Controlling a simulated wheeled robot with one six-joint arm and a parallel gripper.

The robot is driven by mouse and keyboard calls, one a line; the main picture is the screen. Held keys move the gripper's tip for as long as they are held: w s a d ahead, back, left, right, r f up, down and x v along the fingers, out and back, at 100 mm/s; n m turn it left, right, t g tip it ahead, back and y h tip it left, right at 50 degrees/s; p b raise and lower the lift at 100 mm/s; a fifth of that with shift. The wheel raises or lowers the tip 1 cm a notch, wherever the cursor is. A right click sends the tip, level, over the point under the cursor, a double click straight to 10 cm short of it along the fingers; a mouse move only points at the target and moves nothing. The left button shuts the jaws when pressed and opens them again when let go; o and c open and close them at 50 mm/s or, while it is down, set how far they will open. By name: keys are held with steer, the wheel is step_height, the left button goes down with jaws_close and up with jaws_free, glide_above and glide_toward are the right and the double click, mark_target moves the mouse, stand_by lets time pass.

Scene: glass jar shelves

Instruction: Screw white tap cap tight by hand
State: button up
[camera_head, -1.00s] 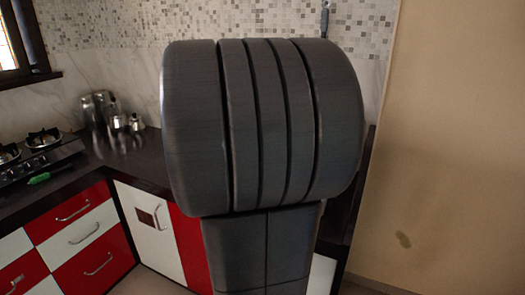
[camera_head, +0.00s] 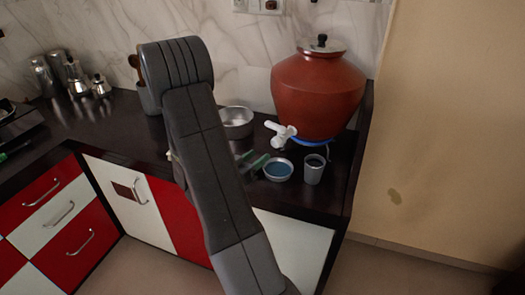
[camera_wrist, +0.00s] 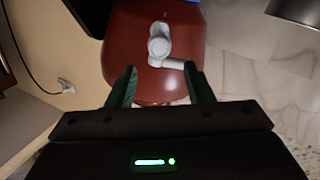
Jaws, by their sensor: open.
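The white tap (camera_head: 280,134) sticks out from the lower left front of a reddish-brown clay pot (camera_head: 318,90) on the counter. In the wrist view the tap (camera_wrist: 158,45) shows its round white end, with the pot (camera_wrist: 125,50) behind it. I cannot tell the cap apart from the tap body with certainty. I see no contact.
A steel bowl (camera_head: 236,122) stands behind my arm. Metal pots (camera_head: 76,78) stand far left. A wall bounds the right.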

mark_target(274, 144)
steer(key=shift+p+x, duration=0.45)
steer(key=shift+x, duration=3.3)
steer(key=shift+w+d, duration=0.1)
steer(key=shift+d, duration=0.05)
steer(key=c, duration=0.7)
steer(key=m+b, duration=0.1)
steer(key=b, duration=0.2)
steer(key=shift+f, duration=0.35)
steer(key=m+b, duration=0.6)
steer(key=b, duration=0.2)
steer(key=m+b, duration=0.5)
steer(key=b, duration=0.1)
steer(key=shift+b, duration=0.35)
steer(key=shift+r+m+b, duration=0.1)
steer(key=shift+m+b, duration=0.3)
steer(key=shift+m, duration=0.2)
steer(key=shift+r, duration=0.15)
steer(key=o, duration=0.7)
steer(key=shift+r, duration=0.1)
